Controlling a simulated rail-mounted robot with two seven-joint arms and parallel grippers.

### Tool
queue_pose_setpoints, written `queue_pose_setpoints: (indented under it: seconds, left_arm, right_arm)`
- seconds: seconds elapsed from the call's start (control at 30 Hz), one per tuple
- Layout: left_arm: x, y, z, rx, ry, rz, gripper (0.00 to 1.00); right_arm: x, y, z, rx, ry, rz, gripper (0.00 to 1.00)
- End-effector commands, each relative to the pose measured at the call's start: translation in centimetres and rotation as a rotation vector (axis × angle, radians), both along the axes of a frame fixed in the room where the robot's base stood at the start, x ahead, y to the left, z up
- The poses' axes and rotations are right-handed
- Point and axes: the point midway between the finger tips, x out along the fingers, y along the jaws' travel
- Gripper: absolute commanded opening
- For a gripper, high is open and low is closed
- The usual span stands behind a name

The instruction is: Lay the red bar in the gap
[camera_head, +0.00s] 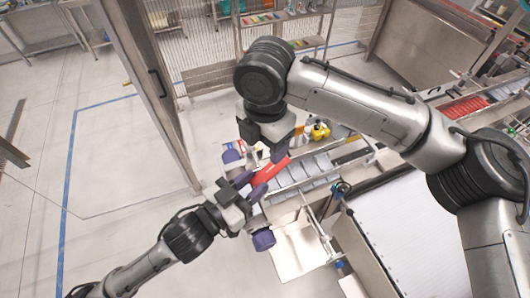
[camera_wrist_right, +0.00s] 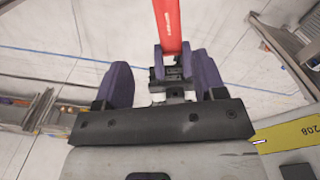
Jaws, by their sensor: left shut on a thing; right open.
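The red bar (camera_head: 271,171) is held at one end by my left gripper (camera_head: 250,184), which is shut on it. The bar points up and right, beside a machine with a row of grey slats (camera_head: 312,170). My right gripper (camera_head: 256,157) hangs just above the left gripper, open and with nothing between its fingers that I can make out. In the right wrist view, its purple fingers (camera_wrist_right: 160,65) stand apart, and the left gripper (camera_wrist_right: 172,62) with the red bar (camera_wrist_right: 167,22) shows beyond them. I cannot make out the gap clearly; my arms hide part of the machine.
A yellow part (camera_head: 320,131) sits behind the slats. An open beige bin (camera_head: 300,250) stands in front of the machine, and a wide white surface (camera_head: 415,235) lies to the right. A fence post and door (camera_head: 150,90) stand at the left.

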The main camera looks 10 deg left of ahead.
Motion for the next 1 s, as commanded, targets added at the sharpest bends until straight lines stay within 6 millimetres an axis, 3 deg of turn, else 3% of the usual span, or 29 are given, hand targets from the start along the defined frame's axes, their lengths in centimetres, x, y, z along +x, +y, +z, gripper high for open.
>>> queue_pose_setpoints:
  seconds: [0.2,0.37,0.4,0.57,1.0]
  left_arm:
    - [0.0,0.0,0.0,0.0,0.0,0.0,0.11]
    - [0.0,0.0,0.0,-0.001,-0.001,0.0,0.11]
    - [0.0,0.0,0.0,0.0,-0.001,-0.001,0.07]
    - [0.4,-0.4,-0.4,0.005,-0.002,-0.035,0.07]
    - [3.4,-3.0,-4.0,0.006,-0.004,-0.295,0.07]
  right_arm:
    - [0.0,0.0,2.9,0.001,0.0,0.0,0.64]
    - [0.0,0.0,4.0,0.0,0.0,0.001,0.64]
    - [0.0,0.0,4.2,0.0,0.0,0.001,0.64]
    - [0.0,0.0,4.6,0.0,0.001,0.001,0.64]
    - [0.0,0.0,4.6,0.0,0.001,0.001,0.64]
